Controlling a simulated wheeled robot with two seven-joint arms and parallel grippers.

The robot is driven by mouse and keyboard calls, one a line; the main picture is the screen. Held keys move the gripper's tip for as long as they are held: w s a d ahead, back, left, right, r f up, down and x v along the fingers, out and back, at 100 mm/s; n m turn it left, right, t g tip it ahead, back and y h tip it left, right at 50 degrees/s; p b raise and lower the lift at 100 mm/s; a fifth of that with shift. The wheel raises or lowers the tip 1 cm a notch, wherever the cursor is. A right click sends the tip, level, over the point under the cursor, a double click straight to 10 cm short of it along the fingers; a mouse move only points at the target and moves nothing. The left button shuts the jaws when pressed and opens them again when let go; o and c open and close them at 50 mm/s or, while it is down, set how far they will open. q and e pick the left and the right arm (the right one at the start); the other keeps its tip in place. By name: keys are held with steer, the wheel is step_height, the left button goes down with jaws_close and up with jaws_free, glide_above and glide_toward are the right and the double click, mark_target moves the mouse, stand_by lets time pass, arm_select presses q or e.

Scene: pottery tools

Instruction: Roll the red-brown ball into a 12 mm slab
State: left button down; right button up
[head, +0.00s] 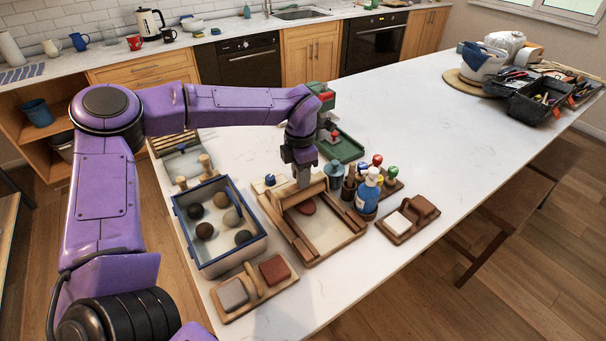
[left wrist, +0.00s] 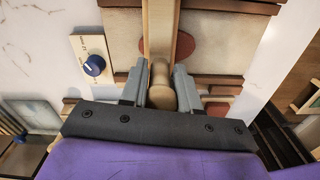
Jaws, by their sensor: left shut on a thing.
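The red-brown clay (head: 307,207) lies on the pale bed of a wooden rolling board (head: 330,236) with side rails. It looks low and rounded, and its thickness cannot be told. In the left wrist view the clay (left wrist: 187,46) shows on both sides of a wooden bar (left wrist: 160,22) that crosses over it. My left gripper (head: 303,183) points down at the board. Its fingers (left wrist: 160,88) are shut on the wooden knob handle (left wrist: 160,75) of that bar. The bar hides the middle of the clay. My right gripper is not in view.
A blue-rimmed box (head: 222,262) with several clay balls stands left of the board. A blue dial (left wrist: 94,66) sits beside the board. A blue bottle (head: 367,194) and coloured-topped tools stand close on its right. Trays with clay blocks (head: 274,268) lie nearby.

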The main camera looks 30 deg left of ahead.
arm_select(q)
steer(key=shift+w+a+f, duration=0.1)
steer(key=shift+a+f, duration=0.05)
steer(key=shift+a, duration=0.2)
steer(key=shift+a, duration=0.25)
steer(key=shift+w+a, duration=0.1)
steer(key=shift+s+d, duration=0.35)
steer(key=shift+d, duration=0.5)
